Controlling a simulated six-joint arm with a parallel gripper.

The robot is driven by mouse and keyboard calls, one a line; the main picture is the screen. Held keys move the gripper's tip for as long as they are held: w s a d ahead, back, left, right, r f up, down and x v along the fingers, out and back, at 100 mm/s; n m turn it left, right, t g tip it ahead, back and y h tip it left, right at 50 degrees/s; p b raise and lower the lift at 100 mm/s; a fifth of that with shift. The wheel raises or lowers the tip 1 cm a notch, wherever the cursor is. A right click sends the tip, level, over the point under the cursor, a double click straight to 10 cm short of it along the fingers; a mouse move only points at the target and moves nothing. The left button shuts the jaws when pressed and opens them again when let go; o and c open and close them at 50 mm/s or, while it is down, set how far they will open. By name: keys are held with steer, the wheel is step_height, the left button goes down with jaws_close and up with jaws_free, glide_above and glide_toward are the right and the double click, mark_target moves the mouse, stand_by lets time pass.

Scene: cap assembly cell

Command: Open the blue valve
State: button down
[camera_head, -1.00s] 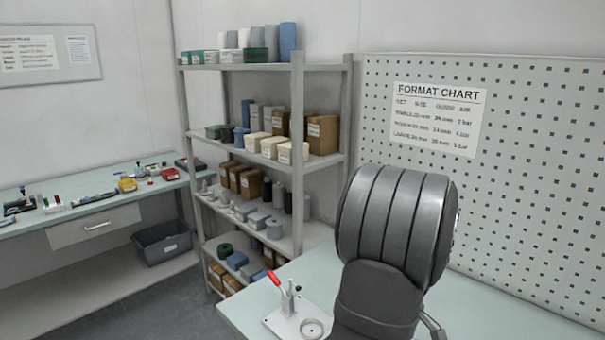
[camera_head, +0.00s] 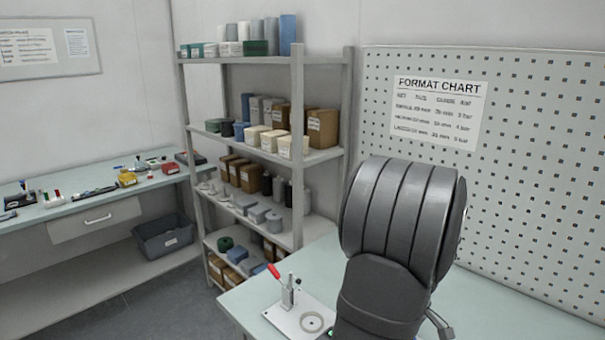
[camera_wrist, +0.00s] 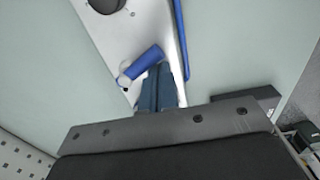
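In the wrist view, a blue handle (camera_wrist: 147,62) lies at a slant on a white plate (camera_wrist: 92,22), its lower left end at a small whitish fitting (camera_wrist: 124,76). I take it to be the blue valve. My gripper (camera_wrist: 158,68) has its two dark blue-grey fingers close side by side, with the tips at the handle's lower edge. I cannot tell whether they touch it. The head view does not show the blue handle or my fingers; my arm covers that area.
In the head view, a red-handled clamp (camera_head: 275,272) and a ring (camera_head: 312,321) are on a white plate on the bench (camera_head: 316,261). A long blue bar (camera_wrist: 181,38) runs beside the handle, and a dark round part (camera_wrist: 107,4) sits on the plate. A pegboard (camera_head: 530,160) stands behind.

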steer(key=shift+s+d, duration=0.35)
steer(key=shift+d, duration=0.05)
stand_by(0.5)
steer(key=shift+s+d, duration=0.25)
steer(key=shift+d, duration=0.3)
steer(key=shift+s+d, duration=0.1)
steer(key=shift+d, duration=0.8)
steer(key=shift+s+a, duration=0.15)
steer(key=shift+s, duration=0.1)
stand_by(0.3)
